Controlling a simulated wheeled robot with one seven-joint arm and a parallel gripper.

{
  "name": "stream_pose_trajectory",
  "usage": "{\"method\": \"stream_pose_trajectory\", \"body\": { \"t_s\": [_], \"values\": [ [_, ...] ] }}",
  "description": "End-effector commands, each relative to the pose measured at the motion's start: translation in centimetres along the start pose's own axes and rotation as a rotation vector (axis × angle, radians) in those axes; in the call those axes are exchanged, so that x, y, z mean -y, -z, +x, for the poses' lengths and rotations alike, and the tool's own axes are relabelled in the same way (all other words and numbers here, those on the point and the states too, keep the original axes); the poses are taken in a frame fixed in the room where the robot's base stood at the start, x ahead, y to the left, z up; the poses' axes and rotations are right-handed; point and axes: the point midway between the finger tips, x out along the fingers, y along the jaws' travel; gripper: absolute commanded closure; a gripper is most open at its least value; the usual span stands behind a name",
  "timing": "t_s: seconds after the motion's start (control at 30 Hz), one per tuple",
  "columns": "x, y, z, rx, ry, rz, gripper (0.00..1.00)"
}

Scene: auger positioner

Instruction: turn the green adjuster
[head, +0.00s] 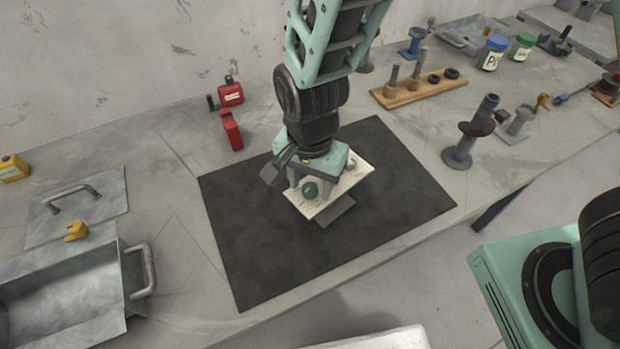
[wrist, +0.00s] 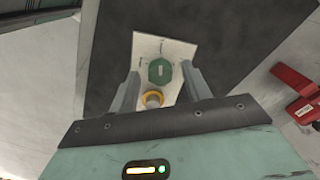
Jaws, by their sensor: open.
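The green adjuster (head: 310,190) is a round knob on a pale panel (head: 322,208) that stands on the black mat. My gripper (wrist: 160,78) is open, with one finger on each side of a yellow-ringed part (wrist: 153,98) nearer to me on the panel. In the head view my gripper (head: 312,180) hangs over the panel and hides part of it. I cannot tell whether the fingers touch the panel.
The black mat (head: 270,260) is otherwise clear. Red items (head: 231,130) stand behind it. A metal box (head: 60,290) with a handle is at the left. A dark post (head: 472,130) and a wooden rack (head: 420,90) stand to the right.

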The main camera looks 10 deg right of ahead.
Motion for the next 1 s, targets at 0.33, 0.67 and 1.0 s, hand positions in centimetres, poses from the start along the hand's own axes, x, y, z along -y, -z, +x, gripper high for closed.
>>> {"method": "stream_pose_trajectory", "body": {
  "t_s": [0.33,0.67,1.0],
  "values": [
    [-0.01,0.0,-0.03,0.0,0.0,-0.001,0.97],
    [0.03,0.02,-0.11,0.001,0.0,-0.082,0.97],
    [0.06,0.01,-0.14,0.002,0.001,-0.354,0.97]
  ]
}}
